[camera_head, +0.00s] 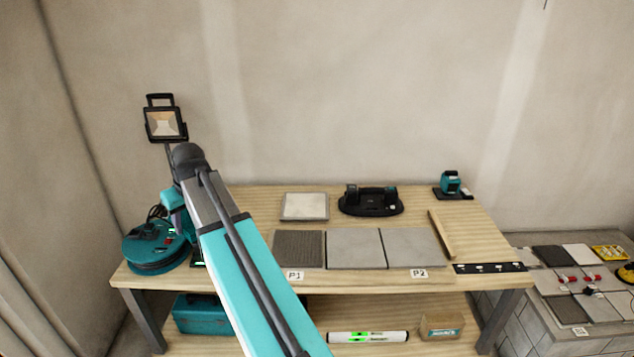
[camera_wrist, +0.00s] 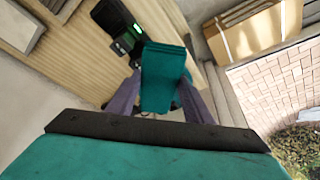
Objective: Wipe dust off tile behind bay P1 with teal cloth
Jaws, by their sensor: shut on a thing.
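In the wrist view my gripper (camera_wrist: 156,96) is shut on a folded teal cloth (camera_wrist: 165,68), with a grey-purple finger on either side. The cloth is above the wooden table, near a black device with green lights. The pale tile (camera_head: 304,206) lies flat behind bay P1, to the right of my arm. Whether dust lies on it is too small to tell. Bay P1 holds a dark ribbed tile (camera_head: 299,247) behind the P1 label (camera_head: 295,275).
A black double-cup tool (camera_head: 371,202) sits right of the pale tile. Grey tiles (camera_head: 412,247) fill the front toward P2. A teal laser device (camera_head: 451,184) stands at the back right.

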